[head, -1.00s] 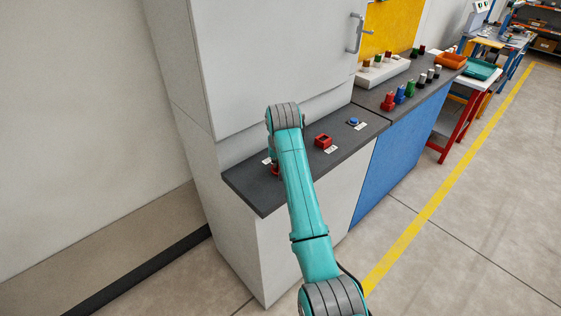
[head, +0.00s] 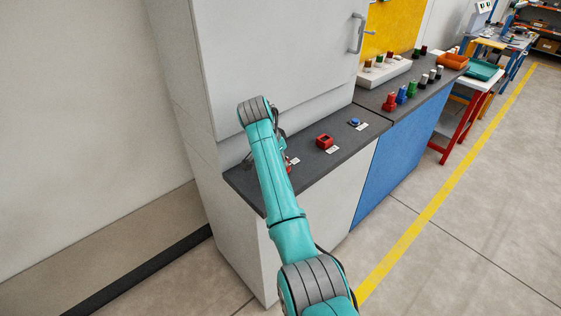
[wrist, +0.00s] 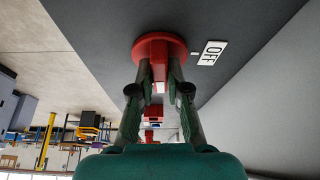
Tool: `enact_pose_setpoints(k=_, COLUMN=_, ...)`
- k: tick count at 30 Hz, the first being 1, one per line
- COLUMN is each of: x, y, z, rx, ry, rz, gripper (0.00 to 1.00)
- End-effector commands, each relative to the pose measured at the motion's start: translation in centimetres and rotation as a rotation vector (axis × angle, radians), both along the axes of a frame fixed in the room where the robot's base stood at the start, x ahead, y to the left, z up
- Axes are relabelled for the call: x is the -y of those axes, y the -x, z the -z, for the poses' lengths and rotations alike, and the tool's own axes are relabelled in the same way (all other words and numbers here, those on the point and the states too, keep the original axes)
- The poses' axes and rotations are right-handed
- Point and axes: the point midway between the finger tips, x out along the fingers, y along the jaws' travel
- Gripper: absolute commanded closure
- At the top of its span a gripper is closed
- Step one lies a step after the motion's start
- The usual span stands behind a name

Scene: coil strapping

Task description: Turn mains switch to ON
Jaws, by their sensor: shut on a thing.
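The mains switch (wrist: 160,47) is a red round base with a red grip standing out from it, in the wrist view. An OFF label (wrist: 211,53) lies just to its right, with a small white mark between them. My gripper (wrist: 160,82) is shut on the red grip, one finger on each side of it. In the head view only a bit of red (head: 289,169) and a white label (head: 294,161) show beside my arm; the rest of the switch and most of my gripper are hidden there.
The switch is on a dark counter (head: 300,180) below a tall grey cabinet (head: 270,60). A red block (head: 325,141) and a blue button (head: 355,122), each with a label, sit farther right. Coloured knobs (head: 401,95) stand on the adjoining bench. The floor (head: 470,215) at right is clear.

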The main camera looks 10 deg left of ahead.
Motion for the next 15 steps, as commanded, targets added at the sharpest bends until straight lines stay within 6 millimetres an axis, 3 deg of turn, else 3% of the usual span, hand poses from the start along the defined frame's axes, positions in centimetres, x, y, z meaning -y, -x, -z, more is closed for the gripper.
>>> enact_pose_setpoints(k=15, x=-0.08, y=-0.04, z=-0.05, rx=0.0, ry=-0.001, rz=0.104, gripper=1.0)
